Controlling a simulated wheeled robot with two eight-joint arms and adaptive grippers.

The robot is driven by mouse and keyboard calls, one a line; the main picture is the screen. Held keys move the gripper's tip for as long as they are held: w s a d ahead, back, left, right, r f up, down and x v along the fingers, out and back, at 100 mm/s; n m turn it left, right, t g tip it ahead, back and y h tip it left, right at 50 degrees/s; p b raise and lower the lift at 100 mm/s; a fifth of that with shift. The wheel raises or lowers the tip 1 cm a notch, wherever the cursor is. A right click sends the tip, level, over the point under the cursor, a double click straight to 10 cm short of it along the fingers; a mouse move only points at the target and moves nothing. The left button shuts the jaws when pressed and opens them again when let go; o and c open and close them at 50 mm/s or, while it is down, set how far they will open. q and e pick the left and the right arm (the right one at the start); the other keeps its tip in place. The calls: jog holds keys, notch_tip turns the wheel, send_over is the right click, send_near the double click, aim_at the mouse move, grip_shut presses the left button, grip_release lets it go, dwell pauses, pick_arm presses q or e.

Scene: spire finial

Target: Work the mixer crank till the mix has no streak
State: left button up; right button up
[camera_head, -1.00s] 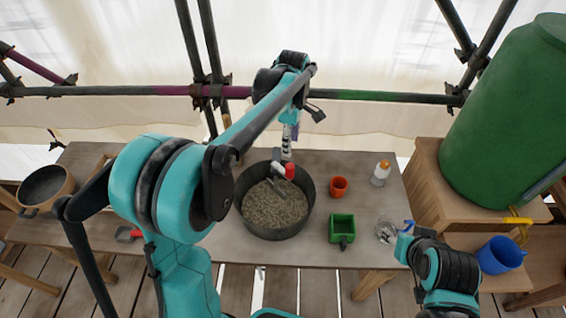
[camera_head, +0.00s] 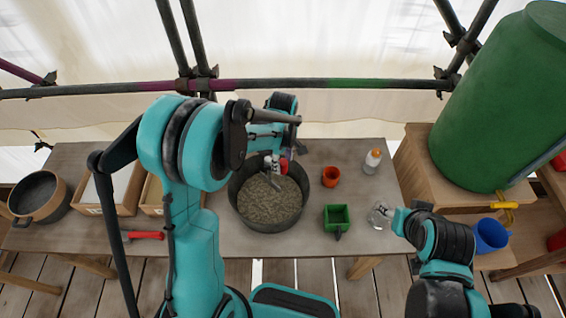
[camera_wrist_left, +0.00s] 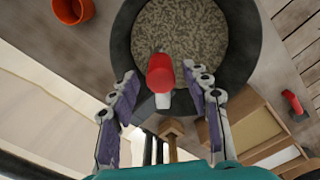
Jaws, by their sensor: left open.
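The mixer tub (camera_head: 238,214) is dark and round and stands on the table, holding a grey-beige speckled mix (camera_head: 268,205). I make out no clear streak in the part that shows. The crank's red knob (camera_head: 284,166) is at the tub's far rim; it also shows in the left wrist view (camera_wrist_left: 160,75). My left gripper (camera_wrist_left: 160,82) is open, its two purple-padded fingers on either side of the knob with gaps. In the head view it is partly hidden by my arm. My right gripper (camera_head: 384,214) is over the table's right end, its fingers too small to read.
Right of the tub are an orange cup (camera_head: 331,176), a green box (camera_head: 337,218) and an orange-capped bottle (camera_head: 372,161). A green barrel (camera_head: 495,100) and blue bucket (camera_head: 490,236) are farther right. Wooden trays (camera_head: 125,188), a pan (camera_head: 38,196) and a red-handled tool (camera_head: 146,235) are left.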

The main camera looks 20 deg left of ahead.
pick_arm(q)
jog(key=shift+s+d+f, duration=0.1)
jog(key=shift+s+f, duration=0.05)
jog(key=shift+f, duration=0.15)
grip_shut()
jog(key=s+a+m+b, duration=0.3)
jog(key=a+m, duration=0.6)
jog(key=m, duration=0.6)
jog(key=shift+s+m+b, duration=0.15)
jog(key=shift+m+b, duration=0.2)
jog(key=shift+m, duration=0.05)
dwell(0.4)
